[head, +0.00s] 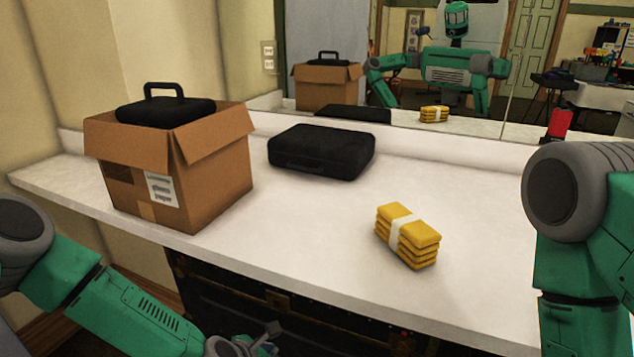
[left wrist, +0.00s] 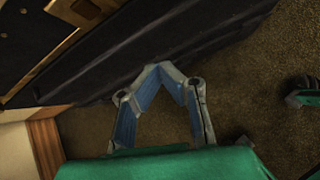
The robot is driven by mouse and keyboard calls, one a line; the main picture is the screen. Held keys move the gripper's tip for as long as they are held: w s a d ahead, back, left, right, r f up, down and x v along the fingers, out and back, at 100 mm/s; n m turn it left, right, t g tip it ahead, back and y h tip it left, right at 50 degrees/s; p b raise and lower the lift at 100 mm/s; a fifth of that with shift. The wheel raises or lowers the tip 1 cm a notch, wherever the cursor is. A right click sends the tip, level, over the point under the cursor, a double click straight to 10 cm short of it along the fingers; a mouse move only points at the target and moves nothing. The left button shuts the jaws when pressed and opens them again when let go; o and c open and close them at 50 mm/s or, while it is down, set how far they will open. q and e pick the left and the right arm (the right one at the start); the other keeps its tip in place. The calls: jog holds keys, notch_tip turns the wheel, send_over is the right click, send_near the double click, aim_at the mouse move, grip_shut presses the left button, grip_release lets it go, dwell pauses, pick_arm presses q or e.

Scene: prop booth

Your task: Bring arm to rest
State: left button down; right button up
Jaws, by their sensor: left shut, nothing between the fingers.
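My left arm (head: 125,305) comes in from the left, low in front of the counter. My left gripper (head: 268,338) is at the bottom of the head view, below the counter's front edge and apart from everything on it. In the left wrist view its fingers (left wrist: 157,68) meet at the tips, shut and empty, above the brown floor and beside a dark cabinet front. My right arm (head: 590,230) shows at the right side of the head view. Its gripper is outside the head view.
The white counter (head: 310,235) bears an open cardboard box (head: 210,165) with a black case (head: 165,112) in its top, another black case (head: 322,152) and a banded stack of yellow bars (head: 408,240). A mirror (head: 400,75) stands behind. A dark cabinet (left wrist: 75,55) is below the counter.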

pick_arm(q)
jog(key=s+a+f+m+g+p, duration=0.1)
jog(key=s+a+m+g, duration=0.1)
jog(key=s+m, duration=0.7)
jog(key=s+a+f+m+g+p, duration=0.1)
jog(key=s+a+m+g, duration=0.2)
jog(key=s+m, duration=0.65)
jog(key=s+a+r+m+g+y+p, duration=0.1)
jog(key=s+a+r+m+g+y, duration=0.1)
jog(key=s+a+m, duration=0.8)
notch_tip(320, 180, up, 2)
jog(key=s+a+y, duration=0.1)
jog(key=s, duration=0.1)
jog(key=shift+s+a+r+y, duration=0.2)
jog(key=shift+s+a+y, duration=0.1)
jog(key=shift+a, duration=0.1)
jog(key=shift+w+d, duration=0.1)
jog(key=shift+d, duration=0.15)
jog(key=shift+a, duration=0.15)
